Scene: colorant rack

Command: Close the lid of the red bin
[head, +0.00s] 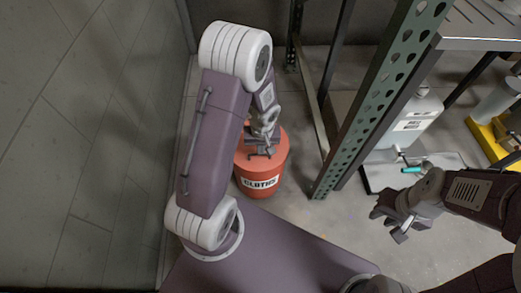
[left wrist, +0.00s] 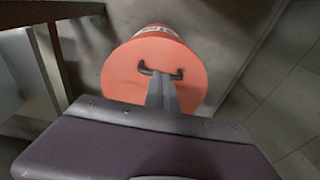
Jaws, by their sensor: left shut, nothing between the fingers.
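The red bin (head: 262,188) stands on the floor in the head view, with a white label reading CLOTHS on its front. Its round red lid (head: 279,139) lies over the top, and I see no open gap at the front rim. In the left wrist view the lid (left wrist: 130,75) fills the middle, with a dark handle (left wrist: 146,70) on it. My left gripper (head: 262,152) is shut and empty, its fingertips over the lid at the handle; whether they touch I cannot tell. My right gripper (head: 389,222) is open and empty, off to the right, away from the bin.
A green perforated rack post (head: 375,85) stands just right of the bin. A yellow tray (head: 485,140) is at the far right. A wall runs along the left.

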